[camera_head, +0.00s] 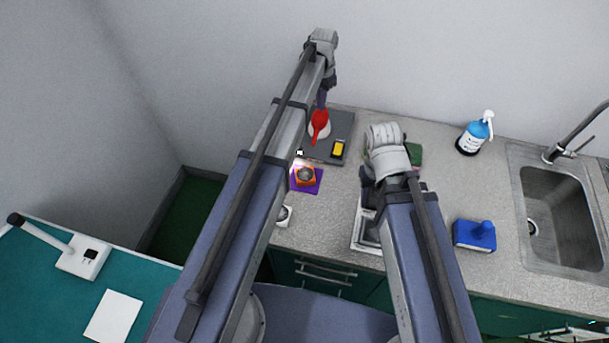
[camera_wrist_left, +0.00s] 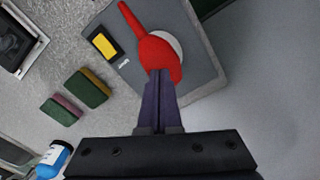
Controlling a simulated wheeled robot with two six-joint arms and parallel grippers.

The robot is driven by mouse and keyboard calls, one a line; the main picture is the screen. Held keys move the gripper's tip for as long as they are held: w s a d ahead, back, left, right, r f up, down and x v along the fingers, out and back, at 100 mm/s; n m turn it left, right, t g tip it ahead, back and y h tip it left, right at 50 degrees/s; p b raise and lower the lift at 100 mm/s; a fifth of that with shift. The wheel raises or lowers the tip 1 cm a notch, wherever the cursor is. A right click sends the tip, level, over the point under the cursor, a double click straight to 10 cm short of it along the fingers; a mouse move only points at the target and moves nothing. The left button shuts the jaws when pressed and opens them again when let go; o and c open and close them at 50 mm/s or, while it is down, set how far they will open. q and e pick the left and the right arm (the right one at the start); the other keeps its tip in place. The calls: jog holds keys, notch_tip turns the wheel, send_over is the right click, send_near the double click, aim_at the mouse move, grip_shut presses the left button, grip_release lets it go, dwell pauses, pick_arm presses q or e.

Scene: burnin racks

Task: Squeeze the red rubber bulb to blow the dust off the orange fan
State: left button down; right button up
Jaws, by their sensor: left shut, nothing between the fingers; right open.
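The red rubber bulb (camera_head: 320,120) stands on a white round base on a dark grey plate, its nozzle pointing toward the orange fan in the head view. It also shows in the left wrist view (camera_wrist_left: 159,52). The orange fan (camera_head: 304,176) sits on a purple mat on the counter; dust on it is too small to tell. My left gripper (camera_wrist_left: 160,75) is shut, its fingertips over the near edge of the bulb with nothing between them; contact cannot be told. My right gripper (camera_head: 368,182) is open and empty above a white-framed tray.
The grey plate (camera_head: 343,125) carries a yellow switch (camera_head: 338,149). Sponges (camera_wrist_left: 88,92), a blue spray bottle (camera_head: 474,134), a blue block (camera_head: 474,235) and the sink (camera_head: 565,215) lie to the right. Counter between the bottle and the blue block is clear.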

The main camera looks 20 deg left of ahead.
aim_at(320, 112)
pick_arm(q)
jog(key=shift+f, duration=0.1)
jog(key=shift+f+b, duration=1.7)
jog(key=shift+b, duration=0.1)
pick_arm(e)
jog(key=shift+f, duration=1.8)
pick_arm(q)
jog(key=shift+r+p, duration=1.8)
pick_arm(e)
jog(key=shift+r, duration=1.8)
pick_arm(q)
notch_tip(320, 112, up, 5)
jog(key=p, duration=0.5)
jog(key=shift+r, duration=0.1)
pick_arm(e)
notch_tip(320, 112, up, 5)
jog(key=shift+r, duration=0.1)
